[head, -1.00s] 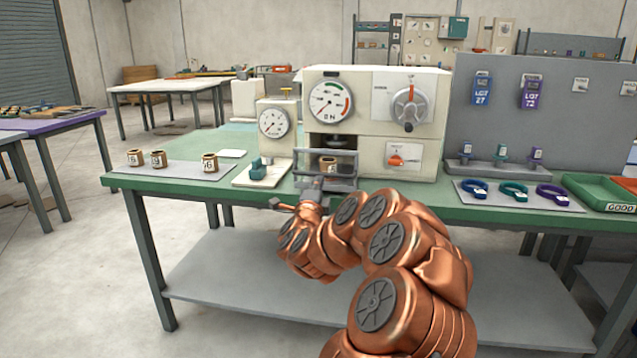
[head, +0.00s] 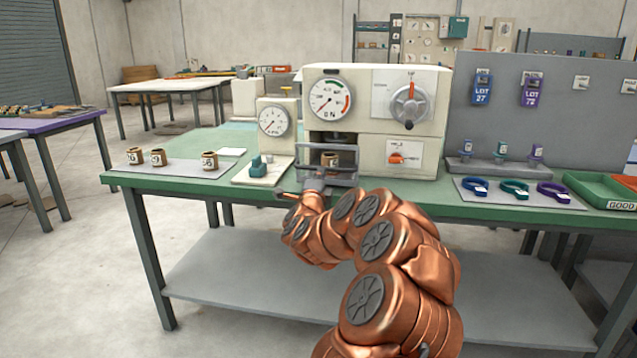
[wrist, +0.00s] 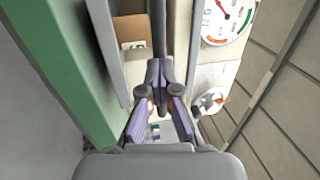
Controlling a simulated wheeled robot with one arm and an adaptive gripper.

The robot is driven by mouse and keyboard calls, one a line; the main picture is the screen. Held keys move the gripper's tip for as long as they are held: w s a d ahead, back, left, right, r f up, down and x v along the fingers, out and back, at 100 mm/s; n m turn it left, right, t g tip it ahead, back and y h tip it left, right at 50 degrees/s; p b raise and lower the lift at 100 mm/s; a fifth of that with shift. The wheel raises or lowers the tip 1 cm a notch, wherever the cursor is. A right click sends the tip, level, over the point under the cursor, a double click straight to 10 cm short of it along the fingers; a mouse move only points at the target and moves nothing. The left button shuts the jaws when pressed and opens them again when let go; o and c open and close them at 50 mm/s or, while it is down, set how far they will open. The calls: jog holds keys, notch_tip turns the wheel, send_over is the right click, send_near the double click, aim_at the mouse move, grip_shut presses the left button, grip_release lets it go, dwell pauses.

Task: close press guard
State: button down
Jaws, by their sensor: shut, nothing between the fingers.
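The press (head: 375,110) is a cream machine with a round gauge and stands on the green bench. Its guard (head: 345,160) is a clear panel in a dark grey frame at the front of the press opening. A brown labelled ring (head: 330,159) shows behind the guard, and its label shows in the wrist view (wrist: 136,45). My gripper (head: 313,182) is at the guard's lower front, shut and empty. In the wrist view its purple-padded fingers (wrist: 160,72) meet at a dark grey bar (wrist: 160,25), seemingly the guard's frame; contact is unclear.
A smaller gauge unit (head: 274,125) stands just left of the press. Several brown rings (head: 158,158) sit on a grey mat at the bench's left. Coloured rings (head: 514,188) and a green tray (head: 590,191) lie to the right. The floor in front is clear.

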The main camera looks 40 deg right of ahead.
aim_at(328, 159)
jog(key=b+x, duration=0.1)
jog(key=x, duration=0.2)
jog(key=f+b+x, duration=0.1)
jog(key=x, duration=0.3)
jog(key=f+b+x, duration=0.1)
jog(key=x, duration=0.3)
jog(key=shift+w+d+f, duration=0.2)
jog(key=shift+w+d, duration=0.1)
jog(key=shift+d, duration=0.1)
jog(key=shift+w+d+r, duration=0.1)
jog(key=shift+w+d, duration=0.2)
jog(key=shift+d, duration=0.2)
jog(key=shift+r, duration=0.15)
jog(key=shift+r, duration=0.1)
jog(key=shift+d, duration=0.1)
